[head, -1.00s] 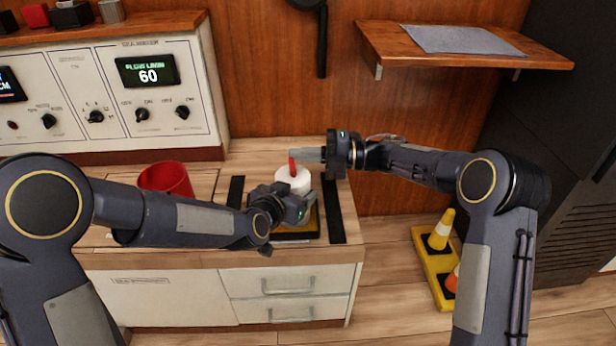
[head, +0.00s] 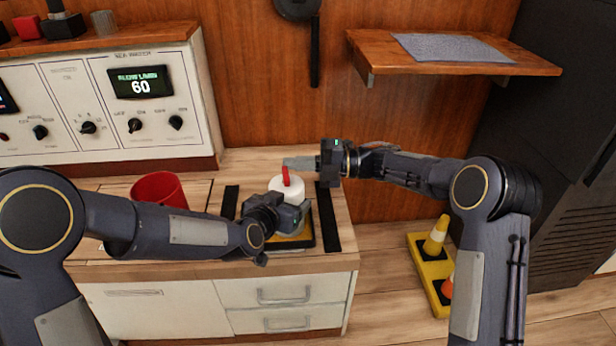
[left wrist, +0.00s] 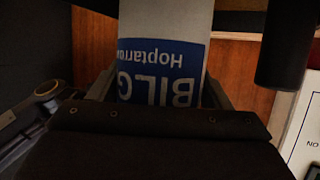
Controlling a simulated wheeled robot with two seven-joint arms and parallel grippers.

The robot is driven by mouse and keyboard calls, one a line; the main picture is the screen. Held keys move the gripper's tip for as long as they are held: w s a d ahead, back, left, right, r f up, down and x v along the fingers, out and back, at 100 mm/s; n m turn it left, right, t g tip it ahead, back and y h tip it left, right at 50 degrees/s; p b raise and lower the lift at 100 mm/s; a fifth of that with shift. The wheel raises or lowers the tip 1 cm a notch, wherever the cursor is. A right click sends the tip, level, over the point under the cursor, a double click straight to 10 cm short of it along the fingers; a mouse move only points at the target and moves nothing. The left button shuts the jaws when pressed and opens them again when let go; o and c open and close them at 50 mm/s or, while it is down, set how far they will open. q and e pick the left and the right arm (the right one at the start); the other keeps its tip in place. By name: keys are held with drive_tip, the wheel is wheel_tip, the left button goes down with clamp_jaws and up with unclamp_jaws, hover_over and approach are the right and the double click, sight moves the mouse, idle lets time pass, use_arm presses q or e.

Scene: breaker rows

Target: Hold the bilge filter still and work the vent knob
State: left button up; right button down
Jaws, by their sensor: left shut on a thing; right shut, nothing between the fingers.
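The bilge filter (head: 284,189) is a white cylinder standing on a dark pad with a yellow patch on the counter. A red vent knob (head: 286,176) stands upright on its top. My left gripper (head: 291,216) is shut around the filter's body from the front. In the left wrist view the filter's blue label (left wrist: 165,72), reading "BILG", shows upside down between the fingers. My right gripper (head: 302,163) is shut and empty, its fingers pointing left, with the tips close beside the red knob. Whether they touch the knob I cannot tell.
A red cup (head: 160,190) stands on the counter left of the filter. A control panel (head: 110,105) with a display reading 60 is behind it. A wooden shelf (head: 450,52) juts out at upper right.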

drive_tip(key=w+d, duration=0.8)
drive_tip(key=d, duration=0.2)
drive_tip(key=c, duration=1.9)
unclamp_jaws()
drive_tip(key=shift+d, duration=0.1)
drive_tip(key=shift+c, duration=0.2)
drive_tip(key=o, duration=0.5)
drive_tip(key=shift+s+m, duration=0.5)
drive_tip(key=shift+m, duration=0.4)
drive_tip(key=shift+c, duration=0.2)
drive_tip(key=o, duration=0.5)
drive_tip(key=s+m, duration=0.1)
drive_tip(key=m, duration=0.1)
drive_tip(key=s+m+g, duration=0.1)
drive_tip(key=s+m, duration=0.1)
drive_tip(key=s+m+g, duration=0.1)
drive_tip(key=m, duration=0.1)
drive_tip(key=shift+s+a+r+m, duration=0.2)
drive_tip(key=shift+s+m, duration=0.1)
drive_tip(key=m+g, duration=0.1)
drive_tip(key=m, duration=0.7)
approach(286, 173)
drive_tip(key=a, duration=1)
drive_tip(key=shift+s+a+f, duration=0.1)
drive_tip(key=shift+s+f, duration=0.05)
drive_tip(key=shift+s, duration=0.2)
